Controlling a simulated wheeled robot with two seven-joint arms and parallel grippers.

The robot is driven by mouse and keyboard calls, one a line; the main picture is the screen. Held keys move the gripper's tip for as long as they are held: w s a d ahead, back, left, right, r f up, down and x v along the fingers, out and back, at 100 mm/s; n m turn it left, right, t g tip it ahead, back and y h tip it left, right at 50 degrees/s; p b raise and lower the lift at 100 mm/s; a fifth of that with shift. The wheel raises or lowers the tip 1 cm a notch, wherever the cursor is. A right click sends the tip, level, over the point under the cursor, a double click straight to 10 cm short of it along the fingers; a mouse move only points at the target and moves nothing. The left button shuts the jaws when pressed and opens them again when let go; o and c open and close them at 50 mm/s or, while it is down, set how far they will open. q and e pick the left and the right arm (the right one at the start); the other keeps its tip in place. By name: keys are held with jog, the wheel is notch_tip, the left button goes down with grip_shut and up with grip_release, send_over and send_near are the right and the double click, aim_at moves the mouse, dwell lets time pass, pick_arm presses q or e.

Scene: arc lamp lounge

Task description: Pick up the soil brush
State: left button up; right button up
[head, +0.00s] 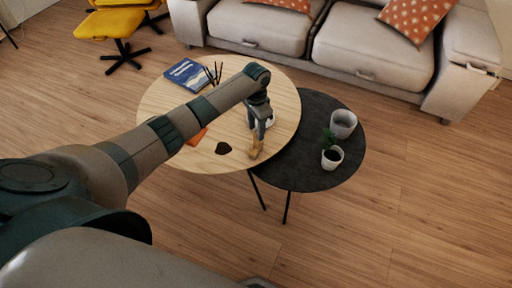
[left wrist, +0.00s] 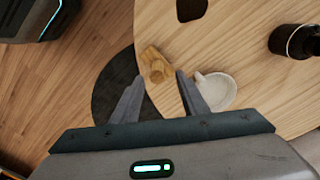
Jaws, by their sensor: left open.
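The soil brush (head: 256,147) is a small tan wooden piece on the front right edge of the round wooden table (head: 165,100). In the left wrist view the brush (left wrist: 154,65) shows just beyond the fingertips, roughly between their lines. My left gripper (head: 259,133) is above the table, pointing down near the brush. In the left wrist view its fingers (left wrist: 158,80) are spread apart with nothing held between them. Whether the fingers touch the brush cannot be told. My right gripper is in neither view.
A white cup (left wrist: 217,91) stands right beside the fingers. A dark flat piece (head: 223,148) lies left of the brush. A lower black table (head: 310,170) holds a potted plant (head: 332,157) and a grey pot (head: 343,123). A blue book (head: 186,74) lies at the back.

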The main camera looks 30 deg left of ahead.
aim_at(256, 138)
pick_arm(q)
jog(key=shift+f, duration=0.1)
jog(key=shift+s+d+f, duration=0.1)
jog(key=shift+s+f, duration=0.05)
jog(key=shift+f, duration=1.1)
jog(key=shift+s+f, duration=0.15)
jog(key=shift+f, duration=1.1)
jog(key=shift+c, duration=0.2)
grip_shut()
